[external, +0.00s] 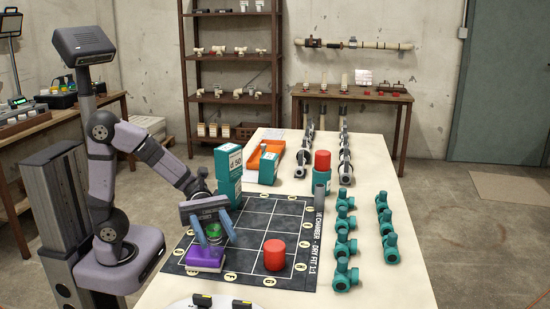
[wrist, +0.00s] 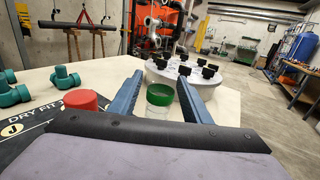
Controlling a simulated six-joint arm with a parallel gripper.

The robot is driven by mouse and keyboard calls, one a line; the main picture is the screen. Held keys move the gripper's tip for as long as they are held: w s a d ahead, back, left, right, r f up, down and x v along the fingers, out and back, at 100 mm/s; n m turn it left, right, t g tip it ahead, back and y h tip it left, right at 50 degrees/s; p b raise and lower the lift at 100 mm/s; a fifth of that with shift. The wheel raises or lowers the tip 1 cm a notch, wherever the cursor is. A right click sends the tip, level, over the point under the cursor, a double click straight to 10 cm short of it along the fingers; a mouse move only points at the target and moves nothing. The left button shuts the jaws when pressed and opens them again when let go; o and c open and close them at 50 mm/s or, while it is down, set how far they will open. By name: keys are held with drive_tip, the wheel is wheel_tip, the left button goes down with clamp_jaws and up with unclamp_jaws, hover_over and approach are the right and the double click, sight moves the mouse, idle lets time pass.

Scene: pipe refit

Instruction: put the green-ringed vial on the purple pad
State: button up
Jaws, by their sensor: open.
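The green-ringed vial (external: 213,231) is a small clear cylinder with a green band, upright near the left edge of the black mat. The purple pad (external: 204,259) is a low purple block at the mat's front left. The vial's base meets the pad's back edge in the picture; I cannot tell whether it rests on the pad or behind it. My gripper (external: 211,236) is open, its blue fingers on either side of the vial. In the wrist view the vial (wrist: 160,96) stands between the fingers with gaps; its base is hidden, and the pad is out of sight.
A red cylinder (external: 274,255) stands on the mat (external: 250,272) to the right of the pad. A tall teal block stack (external: 228,172) stands at the mat's back. Several teal valves (external: 342,246) line the table's right side. The mat's middle squares are clear.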

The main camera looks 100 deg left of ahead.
drive_tip(key=b+v, duration=0.1)
drive_tip(key=v, duration=0.9)
drive_tip(key=shift+a, duration=0.15)
drive_tip(key=shift+s, duration=0.15)
drive_tip(key=w+a+r+n+t+y+p, duration=0.25)
drive_tip(key=w+a+n+y+p, duration=0.45)
drive_tip(key=n, duration=0.7)
drive_tip(key=w+a+r+n+t+y+p, duration=0.1)
drive_tip(key=w+a+r+n+y+p, duration=0.2)
drive_tip(key=w+a+n+y+p, duration=0.8)
drive_tip(key=s+d+f+n+g+h+p, duration=0.1)
drive_tip(key=s+d+n+g+p, duration=0.4)
drive_tip(key=s+d+n, duration=0.3)
drive_tip(key=s+d+f+n+g+h+p, duration=0.1)
drive_tip(key=s+d+n+g+p, duration=0.4)
drive_tip(key=s+n, duration=0.9)
drive_tip(key=s+d+f+g, duration=0.1)
drive_tip(key=s+d+g, duration=0.2)
drive_tip(key=s, duration=0.2)
drive_tip(key=shift+s+n+h+p, duration=0.3)
drive_tip(key=shift+s+h+p, duration=0.05)
drive_tip(key=shift+h, duration=0.05)
